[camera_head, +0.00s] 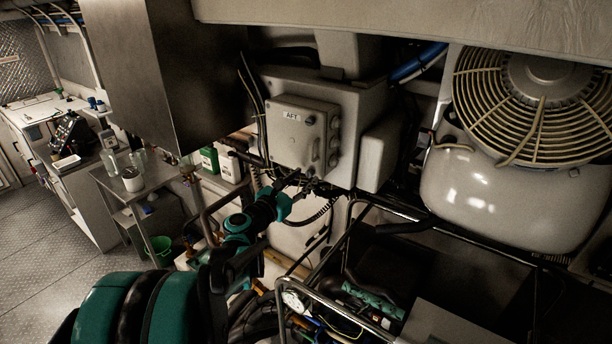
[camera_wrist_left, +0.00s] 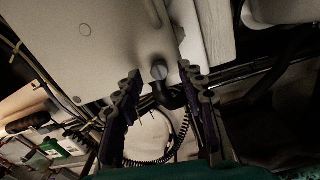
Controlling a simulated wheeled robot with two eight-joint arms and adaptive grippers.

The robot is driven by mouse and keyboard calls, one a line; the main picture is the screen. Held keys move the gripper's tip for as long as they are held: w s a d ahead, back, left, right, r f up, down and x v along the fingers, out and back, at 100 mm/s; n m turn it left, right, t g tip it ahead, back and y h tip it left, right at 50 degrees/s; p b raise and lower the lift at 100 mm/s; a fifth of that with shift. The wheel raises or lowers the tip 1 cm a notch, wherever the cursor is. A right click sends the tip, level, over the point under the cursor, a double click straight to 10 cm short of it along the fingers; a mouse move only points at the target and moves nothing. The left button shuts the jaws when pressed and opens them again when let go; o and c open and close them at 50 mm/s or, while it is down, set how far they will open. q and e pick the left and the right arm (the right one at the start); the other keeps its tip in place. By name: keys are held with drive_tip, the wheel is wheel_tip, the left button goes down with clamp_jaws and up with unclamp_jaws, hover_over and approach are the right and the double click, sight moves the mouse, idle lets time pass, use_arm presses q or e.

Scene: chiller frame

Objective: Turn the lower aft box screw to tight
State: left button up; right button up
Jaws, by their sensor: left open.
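The grey box labelled AFT (camera_head: 300,137) hangs on the frame in the middle of the head view. Its pale cover (camera_wrist_left: 95,45) fills the upper left of the left wrist view. My left gripper (camera_head: 297,183) is at the box's lower edge. My right gripper is out of view.
Cables and a black corrugated hose (camera_wrist_left: 165,150) hang below the box. A large caged fan (camera_head: 540,100) and a pale rounded tank (camera_head: 485,195) stand at right. A metal tube frame (camera_head: 345,235) lies below. A steel side table (camera_head: 140,180) stands at left.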

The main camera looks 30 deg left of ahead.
use_arm(q)
drive_tip(key=shift+w, duration=0.65)
clamp_jaws()
